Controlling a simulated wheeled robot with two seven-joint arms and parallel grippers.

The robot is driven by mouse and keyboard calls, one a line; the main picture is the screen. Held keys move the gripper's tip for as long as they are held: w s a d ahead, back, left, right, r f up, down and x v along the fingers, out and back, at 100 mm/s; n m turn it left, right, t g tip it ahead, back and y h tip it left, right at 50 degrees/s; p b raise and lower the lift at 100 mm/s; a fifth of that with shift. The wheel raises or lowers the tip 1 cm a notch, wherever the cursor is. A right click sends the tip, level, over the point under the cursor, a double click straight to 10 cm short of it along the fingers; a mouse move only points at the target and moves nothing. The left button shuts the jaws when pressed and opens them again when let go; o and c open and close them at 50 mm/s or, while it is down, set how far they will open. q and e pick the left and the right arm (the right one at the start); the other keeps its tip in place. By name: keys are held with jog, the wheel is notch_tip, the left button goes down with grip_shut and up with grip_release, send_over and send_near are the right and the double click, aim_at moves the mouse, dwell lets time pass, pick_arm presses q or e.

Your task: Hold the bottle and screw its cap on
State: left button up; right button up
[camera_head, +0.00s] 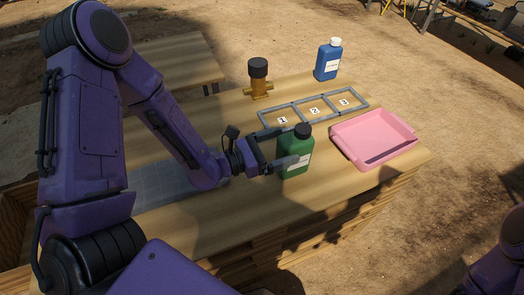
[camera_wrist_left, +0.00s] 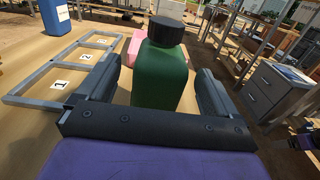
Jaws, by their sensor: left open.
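A green bottle (camera_head: 296,159) with a dark cap (camera_head: 303,130) on its top stands upright on the wooden table. The green bottle (camera_wrist_left: 160,80) and its dark cap (camera_wrist_left: 166,31) also show in the left wrist view. My left gripper (camera_head: 280,163) is open, with one finger on each side of the green bottle. I cannot tell whether either finger touches it. A blue bottle (camera_head: 327,63) with a white cap (camera_head: 335,42) stands upright at the back of the table.
A grey frame (camera_head: 290,103) with three numbered compartments lies behind the green bottle. A pink tray (camera_head: 346,150) is to its right, near the table edge. A brass fitting (camera_head: 259,87) with a dark top stands behind the frame.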

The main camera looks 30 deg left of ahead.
pick_arm(q)
jog(key=v, duration=0.7)
jog(key=shift+s, duration=0.25)
jog(key=shift+a, duration=0.1)
